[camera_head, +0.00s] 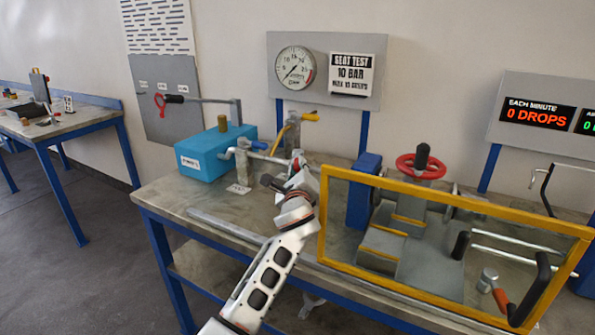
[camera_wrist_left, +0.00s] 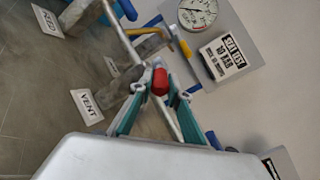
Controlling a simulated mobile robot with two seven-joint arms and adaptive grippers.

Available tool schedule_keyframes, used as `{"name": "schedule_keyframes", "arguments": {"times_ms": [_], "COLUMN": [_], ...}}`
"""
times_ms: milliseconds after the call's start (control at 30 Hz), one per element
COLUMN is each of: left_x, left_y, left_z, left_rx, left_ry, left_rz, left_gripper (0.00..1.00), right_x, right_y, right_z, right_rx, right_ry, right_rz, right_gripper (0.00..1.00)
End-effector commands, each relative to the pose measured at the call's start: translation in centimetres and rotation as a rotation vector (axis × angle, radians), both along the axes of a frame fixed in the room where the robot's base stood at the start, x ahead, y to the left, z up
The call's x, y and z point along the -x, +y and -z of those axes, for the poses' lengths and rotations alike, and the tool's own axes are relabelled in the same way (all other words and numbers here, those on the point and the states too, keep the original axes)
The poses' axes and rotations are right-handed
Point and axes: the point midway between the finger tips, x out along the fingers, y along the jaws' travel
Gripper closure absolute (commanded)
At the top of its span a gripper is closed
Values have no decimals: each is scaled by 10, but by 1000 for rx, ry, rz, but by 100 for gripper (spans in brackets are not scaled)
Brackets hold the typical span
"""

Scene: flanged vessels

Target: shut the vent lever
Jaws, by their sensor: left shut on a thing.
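The vent lever shows in the left wrist view as a red grip (camera_wrist_left: 160,81) between my fingertips, close to a grey pipe stub beside the VENT card (camera_wrist_left: 86,106). My left gripper (camera_wrist_left: 158,100) is shut on this red grip. In the head view my left gripper (camera_head: 303,178) reaches over the bench to the valve group; its own body hides most of the vent lever there. A blue-handled lever (camera_head: 259,145) and a yellow-handled lever (camera_head: 310,117) stand behind and to its left. My right gripper is in neither view.
A blue box (camera_head: 205,155) stands left of the valves. A yellow-framed clear guard (camera_head: 322,215) stands close on the right, before a red handwheel (camera_head: 421,167). The pressure gauge (camera_head: 295,67) is on the back panel. The bench's front left (camera_head: 175,195) is clear.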

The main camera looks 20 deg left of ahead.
Motion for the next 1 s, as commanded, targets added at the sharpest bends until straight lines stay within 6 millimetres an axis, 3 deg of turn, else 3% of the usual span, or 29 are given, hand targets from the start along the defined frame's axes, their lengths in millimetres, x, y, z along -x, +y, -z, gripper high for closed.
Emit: {"name": "schedule_keyframes", "arguments": {"times_ms": [767, 800, 833, 867, 1000], "left_x": [-1, -1, -1, -1, -1], "left_y": [-1, -1, -1, -1, -1], "left_z": [2, 2, 2, 2, 1], "left_rx": [2, 2, 2, 2, 2], "left_ry": [2, 2, 2, 2, 2], "left_rz": [-34, -34, -34, -34, -35], "left_gripper": [100, 78, 70, 66, 66], "right_x": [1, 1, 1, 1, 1], "right_y": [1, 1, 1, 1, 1], "right_z": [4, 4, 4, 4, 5], "right_rx": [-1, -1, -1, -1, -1], "right_ry": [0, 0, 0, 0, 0], "right_rz": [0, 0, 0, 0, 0], "right_gripper": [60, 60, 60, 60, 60]}}
